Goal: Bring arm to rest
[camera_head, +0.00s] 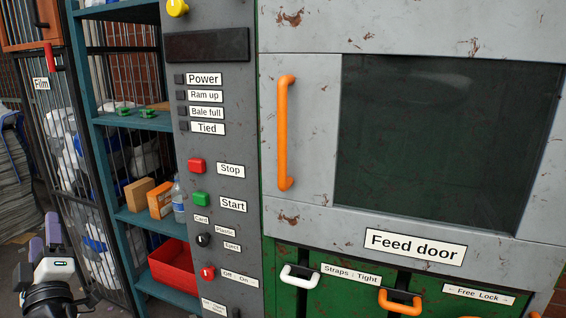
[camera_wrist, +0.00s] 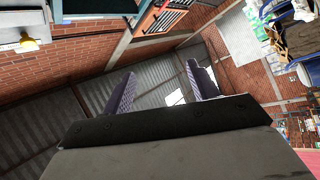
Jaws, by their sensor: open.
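My gripper (camera_head: 44,238) is at the lower left in the head view, with its purple-grey fingers pointing up. In the wrist view my gripper (camera_wrist: 158,88) has its two fingers spread apart with nothing between them. The wrist view looks up past the fingers to a corrugated ceiling and brick walls. In the head view the gripper is in front of the barred cage (camera_head: 98,190) and left of the teal shelf. It appears to hold nothing. Most of the arm is out of the picture.
A grey control panel (camera_head: 218,130) with a red stop button (camera_head: 196,166) and a green start button (camera_head: 201,199) stands beside a closed feed door (camera_head: 410,234) with an orange handle (camera_head: 284,132). A teal shelf (camera_head: 135,121) holds boxes, a bottle and a red bin (camera_head: 172,269).

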